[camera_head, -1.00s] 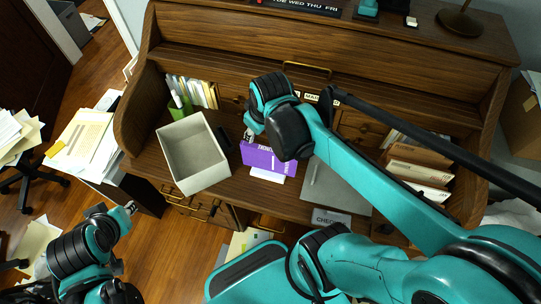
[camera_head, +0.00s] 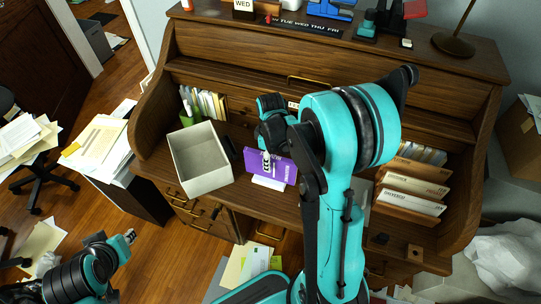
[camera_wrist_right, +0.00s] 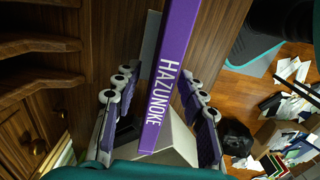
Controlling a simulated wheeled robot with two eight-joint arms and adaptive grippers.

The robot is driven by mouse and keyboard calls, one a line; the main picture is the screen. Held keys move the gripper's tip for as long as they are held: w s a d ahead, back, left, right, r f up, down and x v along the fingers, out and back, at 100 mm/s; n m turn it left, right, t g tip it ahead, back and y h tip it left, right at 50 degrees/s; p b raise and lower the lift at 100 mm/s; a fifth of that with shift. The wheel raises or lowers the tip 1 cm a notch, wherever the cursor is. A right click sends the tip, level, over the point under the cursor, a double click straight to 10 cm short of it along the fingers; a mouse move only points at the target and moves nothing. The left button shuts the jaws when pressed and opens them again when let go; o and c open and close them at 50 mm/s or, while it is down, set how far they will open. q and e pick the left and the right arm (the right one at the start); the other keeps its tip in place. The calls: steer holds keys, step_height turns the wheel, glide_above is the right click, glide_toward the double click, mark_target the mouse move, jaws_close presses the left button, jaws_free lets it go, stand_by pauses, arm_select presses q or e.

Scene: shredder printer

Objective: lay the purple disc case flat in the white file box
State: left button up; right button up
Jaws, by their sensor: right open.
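The purple disc case (camera_head: 285,170) stands on edge, slightly tilted, in a small white stand (camera_head: 268,184) on the wooden desk. In the right wrist view the case's spine (camera_wrist_right: 168,80), lettered HAZUNOKE, runs between the fingers. My right gripper (camera_head: 267,160) is at the case's left part, with its open fingers (camera_wrist_right: 158,82) on either side of the spine and gaps showing. The white file box (camera_head: 200,187) is open-topped and looks empty, left of the case; part of it shows in the wrist view (camera_wrist_right: 177,140). My left gripper (camera_head: 130,237) hangs away from the desk at lower left; its jaws are too small to read.
A dark object (camera_head: 226,148) stands between the box and the case. A green holder (camera_head: 187,118) with papers is behind the box. Labelled boxes (camera_head: 413,188) stand at the right. The desk's back panel and side walls close in the work area.

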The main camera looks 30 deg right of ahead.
steer(key=shift+f+b, duration=0.3)
steer(key=shift+f, duration=0.9)
jaws_close()
steer(key=shift+r, duration=0.15)
steer(key=shift+r+p, duration=0.75)
steer(key=shift+r, duration=0.15)
steer(key=shift+r, duration=0.1)
